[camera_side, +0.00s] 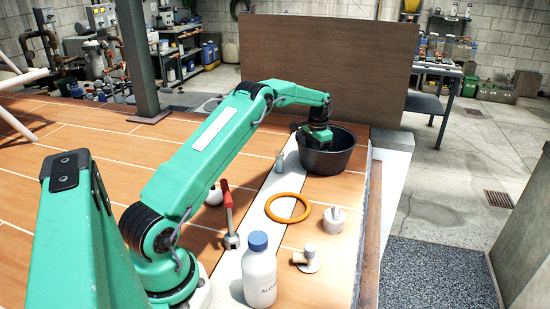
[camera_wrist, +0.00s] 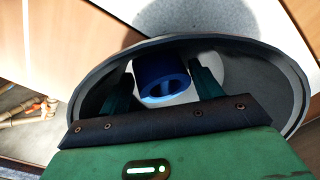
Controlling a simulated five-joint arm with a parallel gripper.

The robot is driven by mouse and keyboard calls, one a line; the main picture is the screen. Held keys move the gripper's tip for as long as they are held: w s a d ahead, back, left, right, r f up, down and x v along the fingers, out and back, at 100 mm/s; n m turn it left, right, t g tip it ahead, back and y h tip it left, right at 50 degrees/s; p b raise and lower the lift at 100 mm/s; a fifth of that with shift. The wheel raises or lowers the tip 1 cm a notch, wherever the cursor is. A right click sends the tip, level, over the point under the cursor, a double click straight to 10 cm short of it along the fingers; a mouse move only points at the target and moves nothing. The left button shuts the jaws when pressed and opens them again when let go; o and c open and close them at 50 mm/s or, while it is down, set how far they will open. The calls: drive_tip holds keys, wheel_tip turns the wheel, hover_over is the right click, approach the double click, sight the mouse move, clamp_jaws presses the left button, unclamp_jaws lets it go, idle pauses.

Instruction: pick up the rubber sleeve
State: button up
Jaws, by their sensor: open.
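The rubber sleeve (camera_wrist: 162,72) is a short dark blue hollow cylinder inside the black bucket (camera_side: 329,163). In the wrist view its open end faces the camera, and the bucket's rim (camera_wrist: 92,72) curves around it. My gripper (camera_wrist: 163,88) is open, with one finger on each side of the sleeve and no clear contact. In the side view my gripper (camera_side: 318,142) reaches down into the bucket's mouth; the fingertips and the sleeve are hidden there by the bucket wall.
Near the bucket are an orange ring (camera_side: 288,208), a small grey cylinder (camera_side: 279,161), a metal fitting (camera_side: 334,220) and another fitting (camera_side: 308,259). A brown board (camera_side: 325,65) rises behind.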

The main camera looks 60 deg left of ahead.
idle(0.4)
drive_tip(key=c, duration=0.9)
drive_tip(key=shift+r, duration=0.1)
wheel_tip(320, 180, up, 10)
idle(0.5)
